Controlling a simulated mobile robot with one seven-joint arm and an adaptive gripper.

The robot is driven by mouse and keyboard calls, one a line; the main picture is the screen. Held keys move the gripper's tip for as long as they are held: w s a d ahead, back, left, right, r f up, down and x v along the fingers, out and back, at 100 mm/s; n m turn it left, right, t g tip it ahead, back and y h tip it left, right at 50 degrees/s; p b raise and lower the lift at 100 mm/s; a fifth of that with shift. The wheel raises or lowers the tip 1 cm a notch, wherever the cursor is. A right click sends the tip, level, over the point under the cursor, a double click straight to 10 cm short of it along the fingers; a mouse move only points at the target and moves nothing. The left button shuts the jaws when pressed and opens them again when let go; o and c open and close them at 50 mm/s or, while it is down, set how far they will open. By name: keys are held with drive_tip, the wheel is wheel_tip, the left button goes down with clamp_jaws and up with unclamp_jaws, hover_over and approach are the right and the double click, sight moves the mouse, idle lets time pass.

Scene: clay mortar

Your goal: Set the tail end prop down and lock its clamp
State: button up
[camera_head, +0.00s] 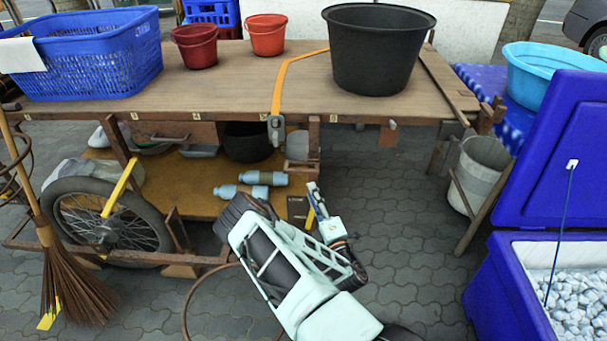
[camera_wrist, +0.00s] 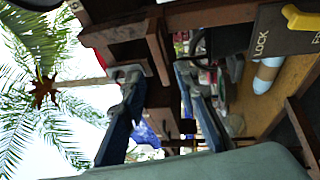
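My gripper (camera_head: 314,190) is under the front edge of the wooden cart (camera_head: 230,88), near the lower shelf. In the wrist view its two blue fingers (camera_wrist: 157,72) are spread apart, with no held object visible between them. A dark plate marked LOCK (camera_wrist: 272,32), its second word partly cut off, carries a yellow lever (camera_wrist: 300,18) to the right of the fingers. The plate also shows beside my gripper in the head view (camera_head: 297,209). Wooden posts (camera_wrist: 158,50) stand beyond the fingers. I cannot tell which timber is the tail end prop; a slanted wooden leg (camera_head: 478,212) shows at the right.
A black tub (camera_head: 375,55), red buckets (camera_head: 196,46) and a blue basket (camera_head: 90,62) stand on the cart top. Bottles (camera_head: 250,191) lie on the lower shelf (camera_head: 185,204). A wheel (camera_head: 110,225) is left, a blue cooler (camera_head: 500,285) right. Paving (camera_head: 410,235) between is clear.

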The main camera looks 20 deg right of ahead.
sight(303, 172)
drive_tip(key=w, duration=0.3)
drive_tip(key=w+r+b, duration=0.1)
drive_tip(key=w, duration=0.2)
drive_tip(key=w+b, duration=0.1)
drive_tip(key=w, duration=0.2)
drive_tip(key=shift+w+r, duration=0.35)
clamp_jaws()
drive_tip(key=shift+f, duration=0.1)
